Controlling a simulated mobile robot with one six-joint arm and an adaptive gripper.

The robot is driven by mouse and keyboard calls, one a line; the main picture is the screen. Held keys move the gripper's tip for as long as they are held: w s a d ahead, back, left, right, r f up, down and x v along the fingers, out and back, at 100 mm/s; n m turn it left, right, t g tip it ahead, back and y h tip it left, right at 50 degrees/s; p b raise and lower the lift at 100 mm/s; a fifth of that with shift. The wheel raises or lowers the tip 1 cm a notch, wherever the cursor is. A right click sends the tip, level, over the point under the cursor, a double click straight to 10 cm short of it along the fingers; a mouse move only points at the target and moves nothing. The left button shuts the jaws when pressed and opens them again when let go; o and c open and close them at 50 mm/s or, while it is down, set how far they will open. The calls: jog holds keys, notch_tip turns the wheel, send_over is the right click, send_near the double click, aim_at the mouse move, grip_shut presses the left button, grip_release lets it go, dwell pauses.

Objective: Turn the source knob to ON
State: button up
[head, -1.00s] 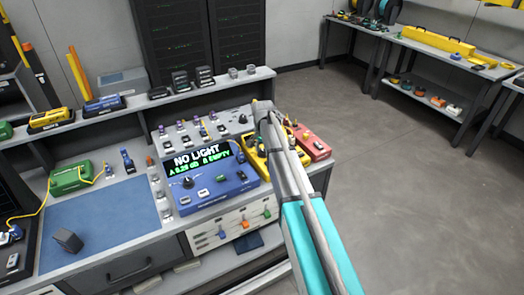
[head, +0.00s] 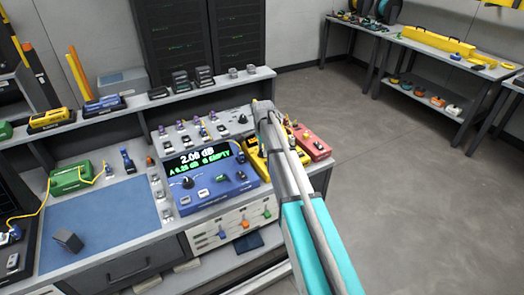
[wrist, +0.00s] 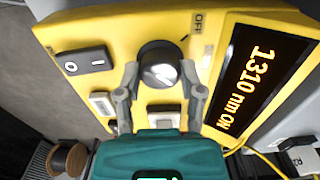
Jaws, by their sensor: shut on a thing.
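The yellow source box (wrist: 75,30) fills much of the wrist view. Its dark round knob (wrist: 157,54) has a white mark on its face. My gripper (wrist: 160,78) has a fingertip on each side of the knob and is shut on it. An "OFF" label (wrist: 198,22) is printed beside the knob. The source display (wrist: 250,75) reads "1310 nm ON" in orange. In the head view the source box (head: 253,159) is partly hidden behind my arm, and the knob cannot be made out there.
A red box (head: 318,147) stands right of the source. A black rocker switch (wrist: 85,63) and pale buttons sit near the knob. A yellow cable (wrist: 238,147) runs beside the source.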

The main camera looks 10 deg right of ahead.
jog(key=shift+s+d, duration=0.1)
jog(key=shift+s, duration=0.05)
jog(key=o, duration=1.2)
jog(key=shift+r, duration=0.15)
